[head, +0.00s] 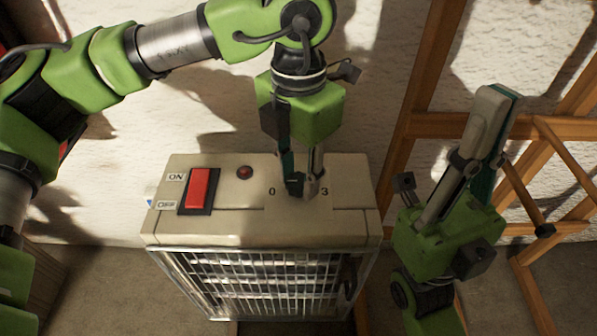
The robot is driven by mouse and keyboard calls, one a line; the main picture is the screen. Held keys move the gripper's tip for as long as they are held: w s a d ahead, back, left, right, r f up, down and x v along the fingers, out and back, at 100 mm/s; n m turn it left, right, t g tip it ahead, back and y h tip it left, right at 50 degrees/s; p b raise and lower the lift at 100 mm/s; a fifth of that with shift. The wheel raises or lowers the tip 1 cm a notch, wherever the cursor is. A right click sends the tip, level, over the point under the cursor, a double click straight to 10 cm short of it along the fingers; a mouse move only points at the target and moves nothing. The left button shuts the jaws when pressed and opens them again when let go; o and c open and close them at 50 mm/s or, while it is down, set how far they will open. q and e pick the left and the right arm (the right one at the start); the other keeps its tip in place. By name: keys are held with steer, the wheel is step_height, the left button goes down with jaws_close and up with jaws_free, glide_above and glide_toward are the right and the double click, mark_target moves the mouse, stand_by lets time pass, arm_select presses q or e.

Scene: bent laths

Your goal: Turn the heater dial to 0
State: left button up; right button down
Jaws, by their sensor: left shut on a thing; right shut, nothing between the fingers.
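The heater (255,228) is a beige box with a metal grille on its front, standing in the middle of the head view. Its top carries the marks 0 and 3, with the dial (297,187) between them. My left gripper (301,186) points down over the dial and is shut on it. The fingers cover most of the dial, so its pointer and setting cannot be read. My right gripper (496,97) is shut and empty, pointing up to the right of the heater, apart from it.
A red rocker switch (199,188) with ON and OFF labels and a small red lamp (244,172) sit on the heater's top left. A wooden frame (422,125) stands at the right, behind my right gripper. A rough white wall (130,160) is behind the heater.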

mark_target(299, 181)
arm_select(q)
steer(key=o, duration=1.1)
steer(key=shift+r, duration=0.1)
step_height(299, 181, up, 12)
